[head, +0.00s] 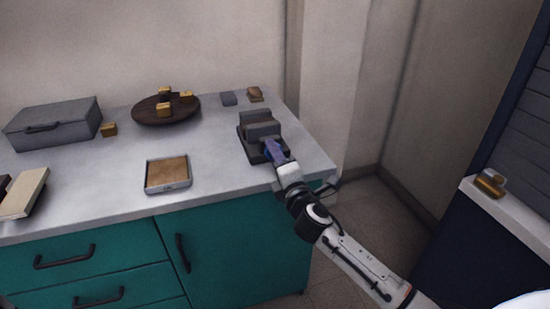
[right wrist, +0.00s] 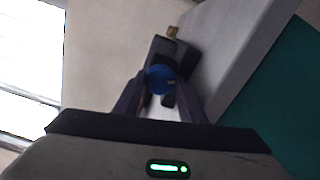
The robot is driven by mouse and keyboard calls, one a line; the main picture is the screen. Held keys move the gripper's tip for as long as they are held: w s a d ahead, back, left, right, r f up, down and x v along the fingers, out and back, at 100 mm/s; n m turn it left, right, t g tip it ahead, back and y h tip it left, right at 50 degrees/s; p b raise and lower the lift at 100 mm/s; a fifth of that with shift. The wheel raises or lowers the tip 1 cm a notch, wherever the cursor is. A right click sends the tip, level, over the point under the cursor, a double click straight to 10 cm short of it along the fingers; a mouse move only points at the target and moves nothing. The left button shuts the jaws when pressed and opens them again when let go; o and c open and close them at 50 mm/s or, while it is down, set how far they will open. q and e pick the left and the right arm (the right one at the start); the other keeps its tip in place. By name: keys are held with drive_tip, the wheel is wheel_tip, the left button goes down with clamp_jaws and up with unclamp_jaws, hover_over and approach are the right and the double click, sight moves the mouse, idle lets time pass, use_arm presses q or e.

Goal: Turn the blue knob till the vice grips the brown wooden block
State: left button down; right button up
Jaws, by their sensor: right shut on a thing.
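The dark grey vice (head: 258,127) sits near the right end of the counter. In the head view I cannot make out a block between its jaws. The blue knob (right wrist: 160,79) faces the right wrist camera and lies between my right gripper's fingers (right wrist: 158,92). My right gripper (head: 273,150) is at the vice's front end, shut on the knob, which it mostly hides in the head view. A small brown block (head: 255,94) lies on the counter behind the vice; I cannot tell if it is the task's block. My left gripper is out of view.
A dark round board (head: 145,112) with several yellowish blocks, a grey case (head: 55,124) and a shallow tray (head: 168,186) stand to the left. The counter (head: 215,160) between tray and vice is clear.

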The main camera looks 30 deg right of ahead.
drive_tip(key=shift+m, duration=0.3)
idle(0.4)
drive_tip(key=o, duration=1.1)
drive_tip(key=shift+c, duration=0.2)
